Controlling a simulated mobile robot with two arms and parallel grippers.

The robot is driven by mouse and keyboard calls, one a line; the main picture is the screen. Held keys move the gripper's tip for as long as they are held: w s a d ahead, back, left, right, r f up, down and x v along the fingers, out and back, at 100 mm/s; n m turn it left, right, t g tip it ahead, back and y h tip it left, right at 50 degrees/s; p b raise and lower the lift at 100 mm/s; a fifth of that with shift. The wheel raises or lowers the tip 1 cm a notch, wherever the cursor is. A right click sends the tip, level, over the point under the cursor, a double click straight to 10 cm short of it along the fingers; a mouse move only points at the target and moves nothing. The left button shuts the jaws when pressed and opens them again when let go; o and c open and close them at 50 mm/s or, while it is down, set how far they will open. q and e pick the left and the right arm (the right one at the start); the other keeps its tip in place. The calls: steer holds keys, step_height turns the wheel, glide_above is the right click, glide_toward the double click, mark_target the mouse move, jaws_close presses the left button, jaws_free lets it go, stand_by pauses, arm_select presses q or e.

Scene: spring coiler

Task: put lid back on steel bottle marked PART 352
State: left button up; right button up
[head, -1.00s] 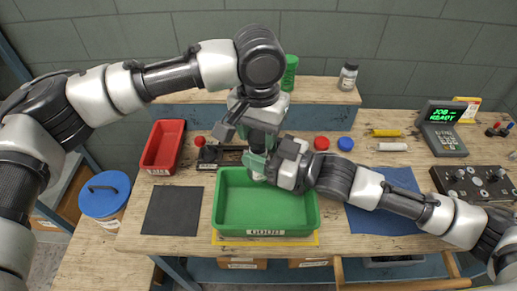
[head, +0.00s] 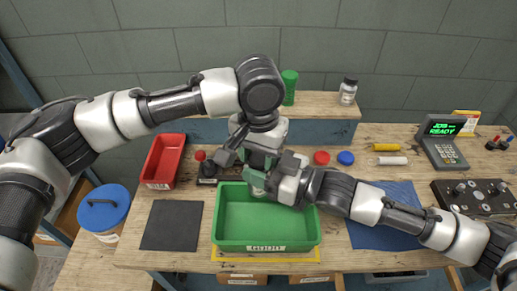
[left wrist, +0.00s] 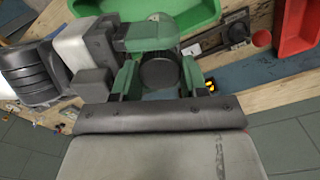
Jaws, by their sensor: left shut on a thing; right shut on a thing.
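My left gripper (head: 257,163) reaches down from above, over the back of the green tray. In the left wrist view a round black lid (left wrist: 160,72) sits between its green fingers, and it is shut on it. My right gripper (head: 270,182) comes from the right, just below the left one, and is shut on the steel bottle (head: 257,190). Only a small pale part of the bottle shows. The right gripper's green finger (left wrist: 150,35) shows beside the lid. The grippers hide the lid-to-bottle contact and the PART 352 marking; I cannot tell whether the lid is seated.
The green tray (head: 265,248) lies below the grippers. A red bin (head: 152,183) and dark mat (head: 171,226) are at left. Red (head: 321,157) and blue (head: 345,158) caps lie behind the blue cloth (head: 372,235). A green bottle (head: 289,87) and a clear jar (head: 347,92) stand on the shelf.

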arm_select(q)
steer(key=shift+f, duration=0.55)
stand_by(0.4)
steer(key=o, duration=0.9)
steer(key=shift+d, duration=0.1)
steer(key=shift+s+r, duration=0.1)
steer(key=shift+r, duration=0.2)
step_height(320, 180, up, 4)
steer(key=shift+r, duration=0.1)
steer(key=shift+c, duration=0.4)
